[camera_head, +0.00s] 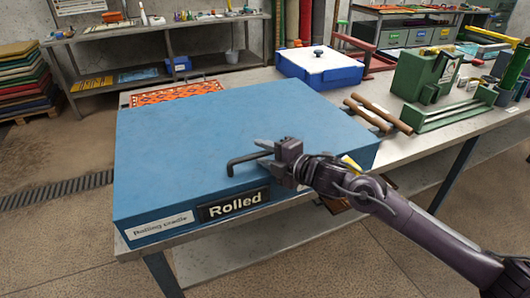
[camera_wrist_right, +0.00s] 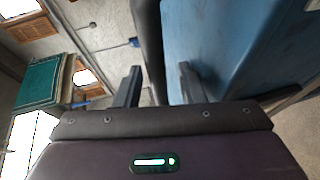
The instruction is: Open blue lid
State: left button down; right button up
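The large blue lid (camera_head: 220,125) lies flat and closed on the table, with a dark bar handle (camera_head: 240,161) near its front edge. My right gripper (camera_head: 264,153) is at the right end of this handle, low over the lid. In the right wrist view, its two fingers (camera_wrist_right: 158,88) are apart. A dark bar, apparently the handle (camera_wrist_right: 150,45), runs between them, with the blue lid (camera_wrist_right: 210,45) to its right. I cannot tell whether a finger touches the bar. My left gripper is not in view.
A "Rolled" sign (camera_head: 234,205) is on the front face. Behind stands a blue box with a white top (camera_head: 320,66). Brown rods (camera_head: 370,115) and a green fixture (camera_head: 425,75) are on the right. An orange patterned rug (camera_head: 175,92) lies behind the lid.

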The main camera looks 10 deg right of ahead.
jog(key=shift+c, duration=0.5)
grip_shut()
jog(key=shift+r, duration=0.1)
jog(key=w+a+r+g+h+p, duration=0.1)
jog(key=w+r+p, duration=0.2)
jog(key=r+p, duration=0.5)
jog(key=w+a+r+m+g+p, duration=0.1)
jog(key=w+r+p, duration=0.3)
jog(key=r+p, duration=0.5)
jog(key=w+a+r+g+h+p, duration=0.1)
jog(key=w+r+p, duration=0.3)
jog(key=r+p, duration=0.4)
jog(key=shift+a+r+m+g+h+p, duration=0.3)
jog(key=shift+r+g, duration=0.4)
jog(key=shift+r, duration=0.45)
